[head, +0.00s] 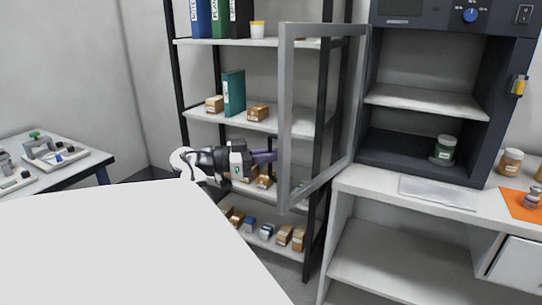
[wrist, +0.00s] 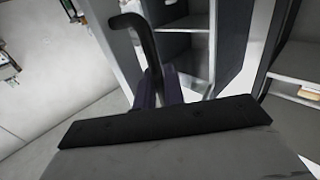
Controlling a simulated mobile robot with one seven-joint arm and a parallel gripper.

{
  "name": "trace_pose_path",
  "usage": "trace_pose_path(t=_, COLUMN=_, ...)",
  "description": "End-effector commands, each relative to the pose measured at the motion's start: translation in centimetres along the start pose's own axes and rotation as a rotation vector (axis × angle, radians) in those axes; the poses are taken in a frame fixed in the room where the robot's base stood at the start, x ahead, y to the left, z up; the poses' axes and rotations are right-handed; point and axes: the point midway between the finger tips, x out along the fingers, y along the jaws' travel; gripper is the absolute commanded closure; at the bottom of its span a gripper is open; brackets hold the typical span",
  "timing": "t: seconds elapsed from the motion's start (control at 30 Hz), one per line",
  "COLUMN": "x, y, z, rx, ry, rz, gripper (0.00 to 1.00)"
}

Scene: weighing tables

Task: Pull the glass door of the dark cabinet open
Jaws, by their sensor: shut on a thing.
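The dark cabinet (head: 484,95) stands on the white bench at the right of the head view, its front open and its inner shelf in plain sight. Its glass door (head: 286,120), a grey frame around clear glass, is swung out far to the left of the opening, hinged at the cabinet's left side. My gripper (head: 272,157) is at the door's outer upright, reaching it from the left. In the wrist view my gripper's purple fingers (wrist: 168,88) are shut around a dark curved door handle (wrist: 143,38). The exact grip is partly hidden.
A black-posted shelf rack (head: 245,121) with binders and small boxes stands behind the door and my gripper. A side table (head: 70,170) with instruments is at the left. The floor between is partly hidden.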

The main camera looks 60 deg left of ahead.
Motion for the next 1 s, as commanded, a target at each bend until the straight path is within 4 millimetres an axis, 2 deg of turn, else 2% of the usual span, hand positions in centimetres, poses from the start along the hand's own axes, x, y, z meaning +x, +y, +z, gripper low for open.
trace_pose_path(t=0.03, x=-0.5, y=-0.3, z=0.0, rx=-0.003, ry=0.003, rz=-0.02, gripper=1.0)
trace_pose_path(t=0.27, x=-0.6, y=-0.4, z=-0.1, rx=-0.002, ry=0.004, rz=-0.024, gripper=1.0)
trace_pose_path(t=0.3, x=-0.6, y=-0.4, z=-0.1, rx=-0.002, ry=0.005, rz=-0.024, gripper=0.88)
trace_pose_path(t=0.4, x=-0.6, y=-0.4, z=-0.1, rx=-0.002, ry=0.005, rz=-0.023, gripper=0.75)
trace_pose_path(t=0.8, x=-0.3, y=-0.2, z=-0.1, rx=-0.001, ry=0.003, rz=-0.013, gripper=0.74)
trace_pose_path(t=1.0, x=-2.3, y=-0.2, z=0.0, rx=-0.001, ry=0.004, rz=-0.015, gripper=0.74)
